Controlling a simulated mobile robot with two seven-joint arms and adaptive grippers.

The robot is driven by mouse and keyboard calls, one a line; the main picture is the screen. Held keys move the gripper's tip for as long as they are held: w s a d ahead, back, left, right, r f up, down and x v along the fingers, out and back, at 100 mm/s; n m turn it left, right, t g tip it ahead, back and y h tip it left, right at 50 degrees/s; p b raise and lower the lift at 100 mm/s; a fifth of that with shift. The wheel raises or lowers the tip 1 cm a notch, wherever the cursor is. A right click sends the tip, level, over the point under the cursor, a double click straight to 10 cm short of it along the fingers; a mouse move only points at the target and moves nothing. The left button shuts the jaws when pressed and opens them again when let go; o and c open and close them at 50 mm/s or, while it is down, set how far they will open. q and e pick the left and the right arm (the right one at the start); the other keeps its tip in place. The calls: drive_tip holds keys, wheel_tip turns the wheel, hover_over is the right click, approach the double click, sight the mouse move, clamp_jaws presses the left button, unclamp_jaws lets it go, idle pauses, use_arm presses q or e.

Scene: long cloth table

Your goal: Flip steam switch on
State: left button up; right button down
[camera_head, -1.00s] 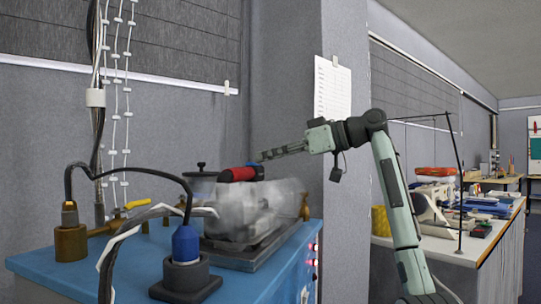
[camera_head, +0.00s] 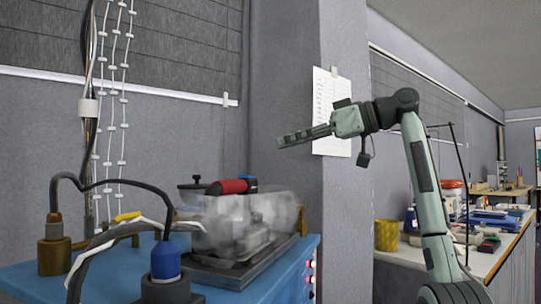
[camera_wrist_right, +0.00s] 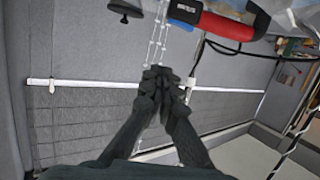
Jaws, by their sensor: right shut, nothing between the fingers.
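The blue ironing station (camera_head: 285,277) stands at the lower left in the head view. Small reddish lit spots (camera_head: 309,266) show on its right side face; I cannot tell which part there is the steam switch. A steam iron with a red and black handle (camera_head: 232,186) rests on a dark plate on top, and its handle also shows in the wrist view (camera_wrist_right: 226,24). My right gripper (camera_head: 282,141) is shut and empty, in the air above and to the right of the iron, pointing left. Its closed fingers show in the wrist view (camera_wrist_right: 160,75). My left gripper is out of view.
A blue plug (camera_head: 165,262) and a brass fitting (camera_head: 54,252) with cables stand on the station's left. A paper sheet (camera_head: 324,105) hangs on the pillar behind my right gripper. A cluttered white table (camera_head: 408,255) is at the right.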

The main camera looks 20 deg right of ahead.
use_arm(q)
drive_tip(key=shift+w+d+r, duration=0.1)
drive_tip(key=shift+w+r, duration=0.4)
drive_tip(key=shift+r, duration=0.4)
use_arm(e)
drive_tip(key=shift+v, duration=1.8)
drive_tip(key=shift+w+d, duration=0.1)
drive_tip(key=shift+f, duration=0.1)
